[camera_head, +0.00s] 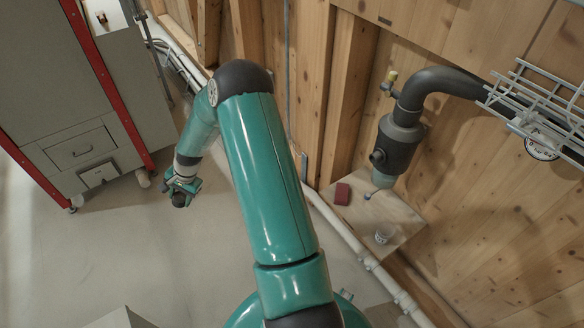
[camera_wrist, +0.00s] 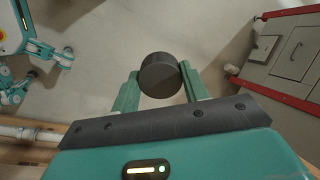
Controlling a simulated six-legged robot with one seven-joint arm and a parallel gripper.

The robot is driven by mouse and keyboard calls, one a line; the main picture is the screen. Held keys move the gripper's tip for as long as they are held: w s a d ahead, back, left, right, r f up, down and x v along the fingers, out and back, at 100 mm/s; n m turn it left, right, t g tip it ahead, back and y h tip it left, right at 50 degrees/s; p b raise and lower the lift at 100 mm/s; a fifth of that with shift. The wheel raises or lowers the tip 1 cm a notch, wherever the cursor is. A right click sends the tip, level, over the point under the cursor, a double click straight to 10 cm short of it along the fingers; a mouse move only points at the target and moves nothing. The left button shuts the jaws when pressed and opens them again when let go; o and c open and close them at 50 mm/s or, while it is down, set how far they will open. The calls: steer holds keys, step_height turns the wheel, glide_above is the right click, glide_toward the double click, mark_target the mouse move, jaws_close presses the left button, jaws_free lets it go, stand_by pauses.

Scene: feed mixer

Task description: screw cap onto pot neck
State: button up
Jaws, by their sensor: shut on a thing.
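My gripper (camera_head: 181,190) hangs over the open floor at the left in the head view, well apart from the wall. In the wrist view, the two green fingers of my gripper (camera_wrist: 160,84) are shut on a dark grey round cap (camera_wrist: 161,75), gripped by its sides. The cap (camera_head: 180,199) shows small and dark in the head view. The dark grey pot (camera_head: 399,145) hangs from a thick bent pipe at the wooden wall. A short dark neck (camera_head: 377,157) sticks out of its left side. The wrist view does not show the pot.
A wire rack (camera_head: 540,105) juts out at the right. A grey cabinet (camera_head: 75,95) with red edges stands left. White pipes (camera_head: 345,237) run along the wall's foot.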

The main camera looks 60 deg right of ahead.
steer(key=s+d+m+t+h, duration=0.45)
steer(key=d+m, duration=0.55)
steer(key=d, duration=0.3)
steer(key=m+g+h, duration=1.5)
steer(key=m, duration=0.7)
glide_toward(372, 159)
steer(key=shift+s+a+f, duration=0.1)
steer(key=shift+a, duration=0.15)
steer(key=shift+x, duration=2.8)
steer(key=shift+x, duration=1.6)
